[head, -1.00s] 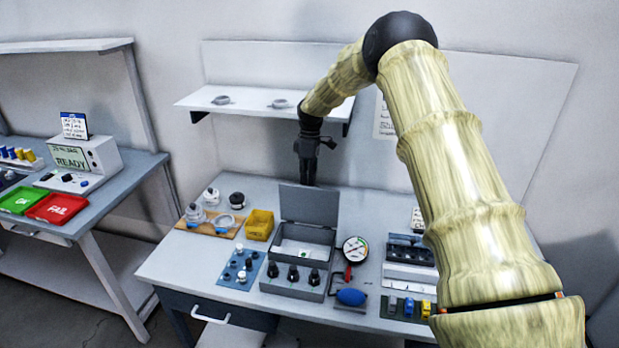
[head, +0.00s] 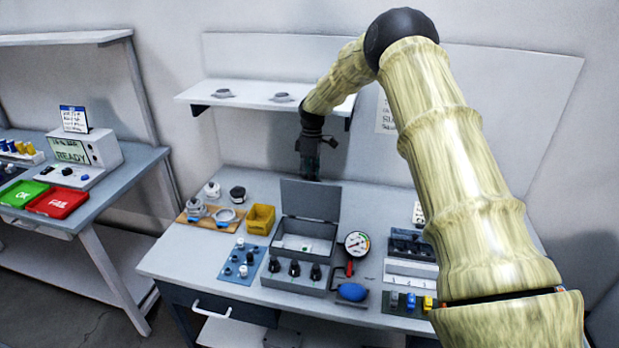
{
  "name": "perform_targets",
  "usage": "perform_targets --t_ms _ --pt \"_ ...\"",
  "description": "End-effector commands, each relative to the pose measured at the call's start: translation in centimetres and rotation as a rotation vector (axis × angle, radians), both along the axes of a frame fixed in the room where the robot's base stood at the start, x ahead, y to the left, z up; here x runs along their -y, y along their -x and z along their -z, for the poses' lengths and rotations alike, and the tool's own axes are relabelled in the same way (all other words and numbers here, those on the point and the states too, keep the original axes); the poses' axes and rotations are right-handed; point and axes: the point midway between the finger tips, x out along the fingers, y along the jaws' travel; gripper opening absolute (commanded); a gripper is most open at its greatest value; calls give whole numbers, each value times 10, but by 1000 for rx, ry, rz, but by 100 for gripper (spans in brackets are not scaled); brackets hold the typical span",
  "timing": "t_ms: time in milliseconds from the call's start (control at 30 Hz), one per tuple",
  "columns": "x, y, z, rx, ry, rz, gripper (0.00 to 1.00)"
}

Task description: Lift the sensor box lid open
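The sensor box (head: 304,244) is a grey box in the middle of the workbench. Its lid (head: 311,199) stands raised, upright at the back of the box. Small pale contents and a green spot show inside. My gripper (head: 309,172) hangs just behind and above the lid's top edge. Its fingertips are small and partly hidden near the lid, so I cannot tell whether they are open or shut, or whether they touch the lid.
A block with several black knobs (head: 294,270) adjoins the box front. A gauge (head: 357,244) and blue bulb (head: 351,292) are right of it. A yellow bin (head: 261,219) and blue mat (head: 242,263) are left. A shelf (head: 255,108) hangs behind my gripper.

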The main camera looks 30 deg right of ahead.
Motion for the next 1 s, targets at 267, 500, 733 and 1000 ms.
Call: perform_targets --t_ms 267,500,733,1000 --pt "3 -5 -29 2 0 -1 30" --pt "9 -12 -73 2 0 -1 30" --pt "13 -17 -105 2 0 -1 30" --pt "15 -18 -117 0 0 -1 30"
